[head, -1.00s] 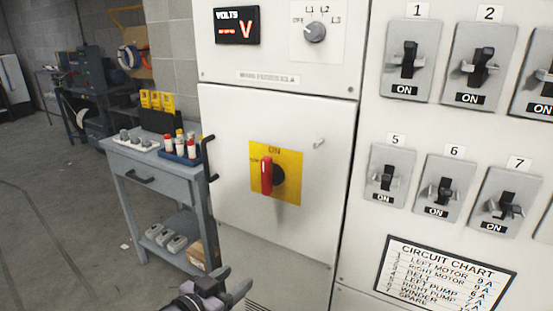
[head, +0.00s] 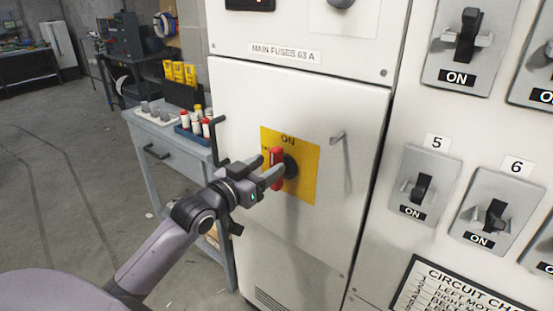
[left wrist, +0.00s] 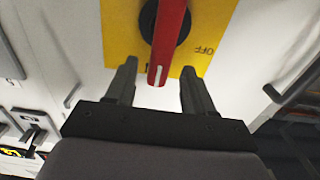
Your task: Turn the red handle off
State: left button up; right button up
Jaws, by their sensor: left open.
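The red handle (head: 277,168) stands upright on a black round boss, on a yellow plate (head: 304,180) marked ON at its top, on the white cabinet door. In the left wrist view the red handle (left wrist: 167,42) points between my fingers, with its white mark near the tip, and the yellow plate (left wrist: 216,30) shows OFF at one side. My left gripper (head: 268,170) is open at the handle; in the left wrist view its two fingers (left wrist: 158,88) are apart on either side of the handle's tip, with gaps showing. My right gripper is not in view.
A black door handle (head: 217,140) stands out at the door's left edge, and a small metal latch (head: 338,138) at its right. Breaker switches (head: 421,188) line the panel to the right. A grey workbench (head: 150,135) with fuses stands at the left.

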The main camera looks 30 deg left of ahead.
aim_at(272, 163)
pick_arm(q)
jog(key=shift+w+d, duration=0.2)
jog(key=shift+w, duration=1.8)
grip_shut()
